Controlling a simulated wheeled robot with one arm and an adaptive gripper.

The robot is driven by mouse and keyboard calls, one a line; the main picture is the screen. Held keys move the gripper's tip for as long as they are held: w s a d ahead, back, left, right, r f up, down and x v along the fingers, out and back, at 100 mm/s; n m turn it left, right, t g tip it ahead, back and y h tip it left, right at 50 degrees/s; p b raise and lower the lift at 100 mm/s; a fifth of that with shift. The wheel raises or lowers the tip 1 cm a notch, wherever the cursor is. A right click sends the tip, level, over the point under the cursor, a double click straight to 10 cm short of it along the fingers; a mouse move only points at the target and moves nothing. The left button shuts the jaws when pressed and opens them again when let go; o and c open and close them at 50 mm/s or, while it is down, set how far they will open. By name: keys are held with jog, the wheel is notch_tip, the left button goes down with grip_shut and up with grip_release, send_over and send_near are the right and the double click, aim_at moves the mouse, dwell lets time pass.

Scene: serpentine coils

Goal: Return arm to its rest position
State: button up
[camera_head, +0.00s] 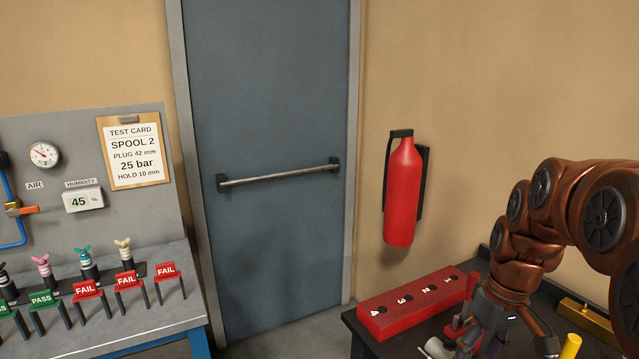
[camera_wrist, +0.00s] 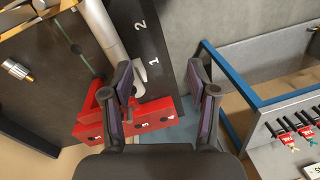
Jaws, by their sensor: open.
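My copper-coloured arm (camera_head: 535,225) reaches in from the right edge in the head view and bends down over the dark bench. My gripper (camera_head: 478,325) is low at the right there, partly cut off by the lower edge. In the wrist view my gripper (camera_wrist: 165,78) has its two dark fingers spread apart, with nothing held between them.
A red numbered block (camera_head: 405,303) lies on the dark bench (camera_head: 365,347), near my gripper. A red extinguisher (camera_head: 402,195) hangs on the wall behind. A yellow cylinder (camera_head: 571,346) stands at the right. The left bench (camera_head: 150,318) carries PASS and FAIL stands. A closed door (camera_head: 265,100) stands between.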

jog(key=s+a+f+m, duration=0.1)
jog(key=s+a, duration=0.2)
jog(key=s, duration=0.4)
jog(key=s+a+f+m+g+h, duration=0.1)
jog(key=s+a+f, duration=0.1)
jog(key=s, duration=0.5)
jog(key=s+a+f, duration=0.2)
jog(key=s+a, duration=0.2)
jog(key=s, duration=0.3)
jog(key=shift+s+f+m+h, duration=0.25)
jog(key=shift+s+m+h, duration=0.05)
jog(key=shift+s+m, duration=0.1)
jog(key=shift+c, duration=1.4)
jog(key=shift+d, duration=0.2)
jog(key=shift+c, duration=0.3)
